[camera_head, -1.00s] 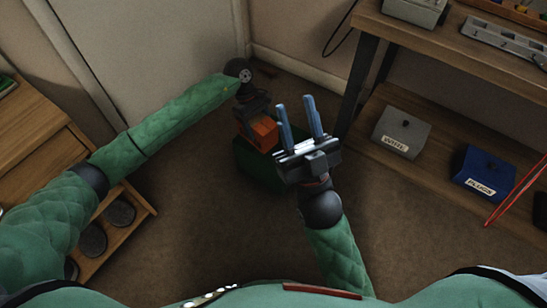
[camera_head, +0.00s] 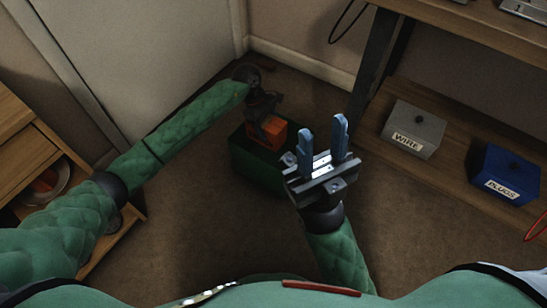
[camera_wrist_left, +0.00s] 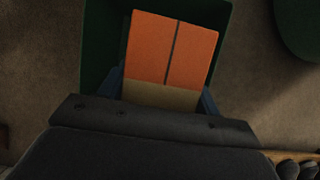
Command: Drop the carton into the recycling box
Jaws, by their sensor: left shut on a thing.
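The carton (camera_head: 272,130) is a small orange box. My left gripper (camera_head: 263,112) is shut on it, from above in the head view. In the left wrist view the carton (camera_wrist_left: 170,48) shows orange with a dark line down its face and a tan lower strip, between the blue fingers. The recycling box (camera_head: 252,168) is dark green and stands on the floor. The carton overlaps its opening in both views; how deep it sits is unclear. The box's wall (camera_wrist_left: 98,45) shows beside the carton. My right gripper (camera_head: 324,142) is open and empty, to the right of the box.
A wooden bench with a lower shelf (camera_head: 455,150) stands at the right, holding a grey WIRE box (camera_head: 413,130) and a blue PLUGS box (camera_head: 505,174). A wooden drawer unit (camera_head: 30,155) is at the left. A pale door (camera_head: 140,70) and wall lie behind. Floor in front is clear.

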